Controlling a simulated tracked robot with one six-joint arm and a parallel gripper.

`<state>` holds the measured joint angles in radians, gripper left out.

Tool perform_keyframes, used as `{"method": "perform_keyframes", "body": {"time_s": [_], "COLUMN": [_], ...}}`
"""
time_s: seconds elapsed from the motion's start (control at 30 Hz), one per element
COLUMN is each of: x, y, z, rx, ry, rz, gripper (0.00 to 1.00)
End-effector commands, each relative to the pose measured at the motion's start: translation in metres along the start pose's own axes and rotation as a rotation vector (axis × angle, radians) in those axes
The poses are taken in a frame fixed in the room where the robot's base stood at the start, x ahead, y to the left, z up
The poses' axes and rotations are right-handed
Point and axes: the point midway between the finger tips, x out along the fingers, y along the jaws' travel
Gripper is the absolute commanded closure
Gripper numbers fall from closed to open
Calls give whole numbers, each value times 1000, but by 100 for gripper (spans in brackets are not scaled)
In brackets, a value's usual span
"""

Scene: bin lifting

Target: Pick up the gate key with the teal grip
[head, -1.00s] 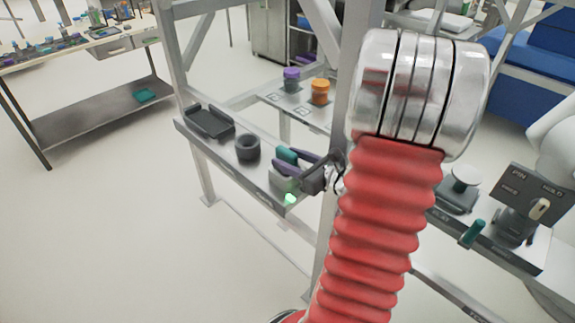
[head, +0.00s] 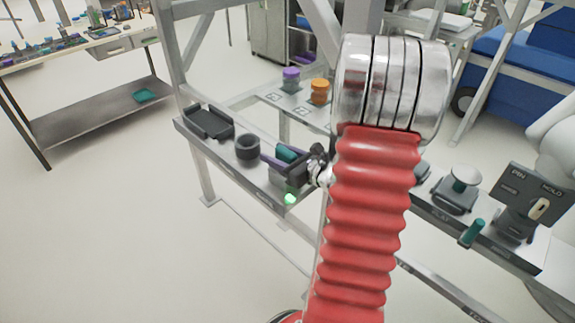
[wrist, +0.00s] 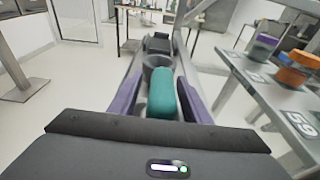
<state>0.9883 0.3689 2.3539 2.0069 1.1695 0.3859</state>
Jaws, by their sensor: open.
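The gate key's teal grip (head: 286,153) stands up at the near end of the narrow grey shelf in the head view. It also shows large in the middle of the wrist view (wrist: 162,96). My gripper (wrist: 158,80) is open, with one purple finger on each side of the teal grip. A gap shows on the left side; whether the right finger touches it, I cannot tell. In the head view my gripper (head: 280,163) is low over the shelf at the grip. The lower part of the key is hidden.
A dark ring-shaped cup (head: 247,147) and a black tray (head: 208,122) stand farther along the shelf. Purple-topped (head: 291,80) and orange (head: 320,92) jars stand on a rack behind. A second teal handle (head: 472,232) is at the right. A frame post rises behind my arm.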

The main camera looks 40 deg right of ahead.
Motion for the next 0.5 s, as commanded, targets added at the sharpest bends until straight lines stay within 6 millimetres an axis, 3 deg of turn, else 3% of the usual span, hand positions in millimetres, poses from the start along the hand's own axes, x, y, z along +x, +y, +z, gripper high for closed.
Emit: {"method": "perform_keyframes", "body": {"time_s": [0.5], "x": [0], "y": [0], "z": [0], "rx": [0], "ry": [0], "rz": [0], "gripper": [57]}}
